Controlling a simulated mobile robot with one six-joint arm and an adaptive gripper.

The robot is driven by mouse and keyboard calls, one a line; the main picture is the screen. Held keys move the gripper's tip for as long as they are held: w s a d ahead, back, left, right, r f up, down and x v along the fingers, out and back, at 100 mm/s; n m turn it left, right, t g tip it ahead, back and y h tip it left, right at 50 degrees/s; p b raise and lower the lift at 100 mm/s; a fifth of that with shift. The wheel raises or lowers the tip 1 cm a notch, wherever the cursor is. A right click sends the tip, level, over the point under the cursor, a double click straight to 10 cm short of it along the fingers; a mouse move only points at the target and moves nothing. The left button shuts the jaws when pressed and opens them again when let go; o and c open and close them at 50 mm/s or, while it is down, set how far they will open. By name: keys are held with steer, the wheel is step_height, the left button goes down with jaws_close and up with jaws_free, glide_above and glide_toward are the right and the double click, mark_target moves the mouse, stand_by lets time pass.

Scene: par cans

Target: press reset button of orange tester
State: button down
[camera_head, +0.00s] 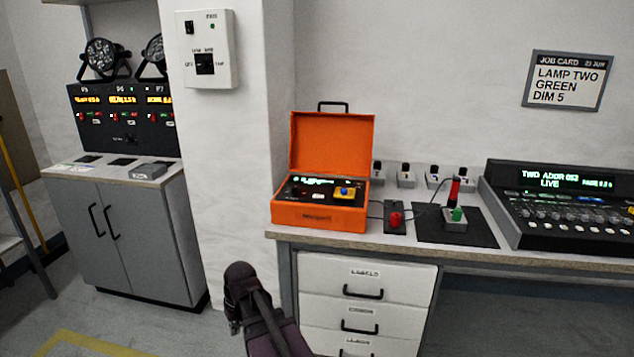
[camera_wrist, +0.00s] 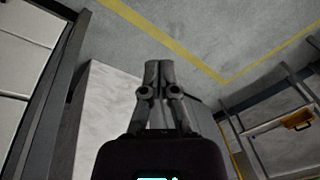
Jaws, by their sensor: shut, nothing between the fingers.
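The orange tester (camera_head: 318,216) is an open case on the left end of the desk, its lid raised at the back. Its black panel has a small lit display (camera_head: 314,181), whose text is too small to read, and a blue button (camera_head: 344,192) on a yellow patch. I cannot read any label by the button. My gripper (camera_wrist: 157,66) is shut and empty in the wrist view, pointing down over the grey floor. In the head view my arm is low, in front of and below the tester, well apart from it. The tester is not in the wrist view.
Right of the tester are a red button box (camera_head: 396,218), a red-and-green handled device (camera_head: 456,212) on a black mat, and a lit console (camera_head: 560,205). White drawers (camera_head: 362,275) are below. A wall pillar (camera_head: 245,130) separates a grey cabinet (camera_head: 150,240) at left.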

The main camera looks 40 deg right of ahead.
steer(key=w+d+r+m+t+p, duration=0.1)
steer(key=w+d+r+p, duration=0.2)
steer(key=d+r+p, duration=0.25)
steer(key=w+d+r+t+y+p, duration=0.1)
steer(key=w+d+r+p, duration=0.1)
steer(key=d+r+p, duration=0.4)
steer(key=w+d+r+m+t+p, duration=0.1)
steer(key=w+d+r+p, duration=0.25)
steer(key=r, duration=0.35)
step_height(320, 180, up, 18)
steer(key=m+t+p, duration=0.3)
steer(key=t+p, duration=0.1)
steer(key=p, duration=1)
glide_above(319, 196)
steer(key=shift+d+f, duration=0.1)
steer(key=shift+f, duration=0.15)
steer(key=shift+f, duration=0.1)
step_height(319, 196, down, 9)
steer(key=b, duration=0.8)
steer(key=shift+r+b, duration=0.2)
steer(key=shift+b, duration=0.1)
steer(key=shift+f, duration=0.15)
steer(key=shift+f+b, duration=0.3)
steer(key=shift+b, duration=0.15)
